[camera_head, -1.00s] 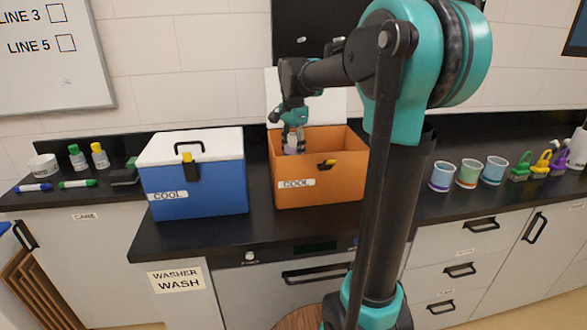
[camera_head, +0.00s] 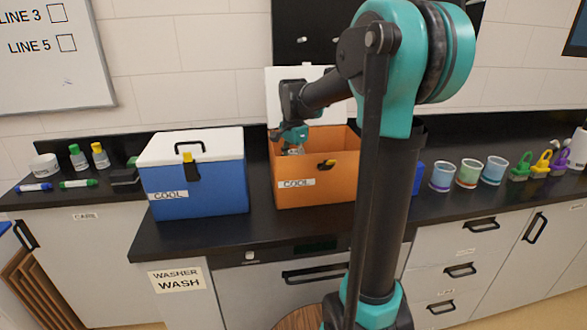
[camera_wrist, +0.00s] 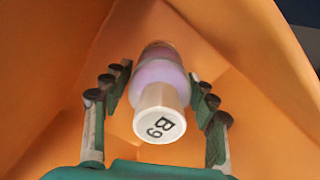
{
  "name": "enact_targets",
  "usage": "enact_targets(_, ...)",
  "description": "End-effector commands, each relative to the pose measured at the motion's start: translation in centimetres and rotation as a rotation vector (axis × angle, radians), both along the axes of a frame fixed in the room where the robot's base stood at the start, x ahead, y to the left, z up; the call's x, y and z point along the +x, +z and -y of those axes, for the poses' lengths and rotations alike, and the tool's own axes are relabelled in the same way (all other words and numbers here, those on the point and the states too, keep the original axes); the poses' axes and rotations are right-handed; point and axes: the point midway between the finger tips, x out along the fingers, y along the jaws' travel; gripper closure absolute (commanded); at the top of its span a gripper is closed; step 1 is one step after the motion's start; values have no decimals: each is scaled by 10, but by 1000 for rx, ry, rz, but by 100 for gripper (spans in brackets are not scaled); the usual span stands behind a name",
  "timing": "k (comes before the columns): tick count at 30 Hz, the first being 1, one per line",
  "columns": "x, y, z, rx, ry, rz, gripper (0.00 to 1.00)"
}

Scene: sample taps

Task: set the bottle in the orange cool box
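The orange cool box (camera_head: 330,190) stands open on the dark counter, its white lid raised at the back. My gripper (camera_head: 294,150) reaches down into its left part, fingertips hidden behind the front wall. In the wrist view, my gripper (camera_wrist: 160,75) has its two fingers on either side of the bottle (camera_wrist: 158,95), their tips against its pale purple body. The bottle's white cap, marked B9, faces the camera. Orange walls surround it. Whether its base touches the box floor cannot be told.
A closed blue cool box (camera_head: 205,190) with a white lid stands left of the orange one. Several cups (camera_head: 468,173) and brushes stand to the right. Small bottles (camera_head: 100,156), markers and a bowl (camera_head: 43,167) are at the far left. A blue object (camera_head: 418,178) shows beside my arm.

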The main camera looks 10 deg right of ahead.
Motion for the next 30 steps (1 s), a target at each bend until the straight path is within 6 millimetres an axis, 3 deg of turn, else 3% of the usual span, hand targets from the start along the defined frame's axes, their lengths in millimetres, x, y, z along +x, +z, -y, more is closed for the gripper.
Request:
enact_targets(14, 0, 7, 0, 0, 0, 0, 30)
enact_targets(30, 0, 104, 0, 0, 0, 0, 30)
